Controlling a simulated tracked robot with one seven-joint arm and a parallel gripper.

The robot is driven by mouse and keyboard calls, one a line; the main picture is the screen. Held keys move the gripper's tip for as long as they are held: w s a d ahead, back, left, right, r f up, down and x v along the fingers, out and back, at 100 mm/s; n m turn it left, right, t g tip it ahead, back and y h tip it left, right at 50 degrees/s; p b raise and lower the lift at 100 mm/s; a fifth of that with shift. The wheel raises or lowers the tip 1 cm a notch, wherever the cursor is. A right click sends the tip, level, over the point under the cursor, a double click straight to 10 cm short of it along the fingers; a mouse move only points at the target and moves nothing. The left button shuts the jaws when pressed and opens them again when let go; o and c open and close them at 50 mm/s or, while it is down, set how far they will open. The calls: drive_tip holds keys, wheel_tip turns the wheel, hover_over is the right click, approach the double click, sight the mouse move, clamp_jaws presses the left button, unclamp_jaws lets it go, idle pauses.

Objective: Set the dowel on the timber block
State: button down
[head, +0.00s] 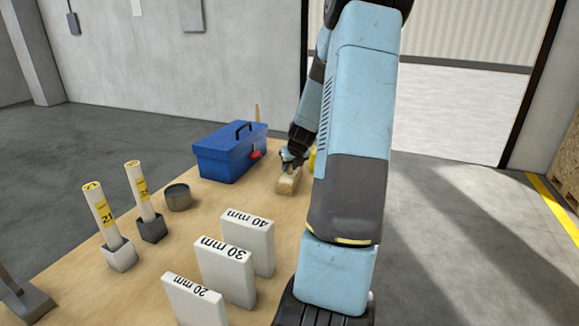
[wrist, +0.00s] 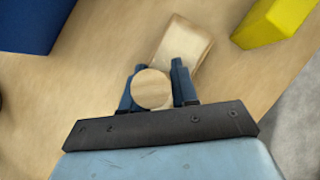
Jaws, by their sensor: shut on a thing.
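My gripper (wrist: 157,88) is shut on the dowel (wrist: 152,89), whose round, pale wooden end faces the wrist camera between the two blue fingers. The timber block (wrist: 184,44) is a pale wooden piece just beyond the fingers in the wrist view. In the head view the timber block (head: 289,182) lies on the table, with my gripper (head: 292,158) right over its far end. The dowel cannot be made out clearly in the head view. Whether its lower end touches the block is hidden.
A blue toolbox (head: 230,152) stands left of the block, and a yellow object (wrist: 274,19) lies to its right.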

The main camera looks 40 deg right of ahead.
drive_tip(key=c, duration=0.9)
unclamp_jaws()
drive_tip(key=shift+o, duration=0.2)
drive_tip(key=v, duration=1.2)
drive_tip(key=s+a+r+n, duration=0.2)
drive_tip(key=a+r+n, duration=0.1)
drive_tip(key=a+n, duration=0.35)
drive_tip(key=s+a+r+n+y, duration=0.1)
drive_tip(key=s+a+r+n, duration=0.1)
drive_tip(key=a+r+n, duration=0.35)
drive_tip(key=s+a+r+n, duration=0.1)
drive_tip(key=s+a+n, duration=0.1)
drive_tip(key=a+n, duration=0.6)
drive_tip(key=s+a+r+n, duration=0.2)
drive_tip(key=s+a+n, duration=0.3)
drive_tip(key=s+n, duration=0.3)
drive_tip(key=s+a+r+n, duration=0.2)
drive_tip(key=s+a+n, duration=0.4)
drive_tip(key=s+n, duration=0.3)
drive_tip(key=shift+a+n+g+y, duration=0.2)
drive_tip(key=shift+n+g+y, duration=0.2)
drive_tip(key=shift+n, duration=0.5)
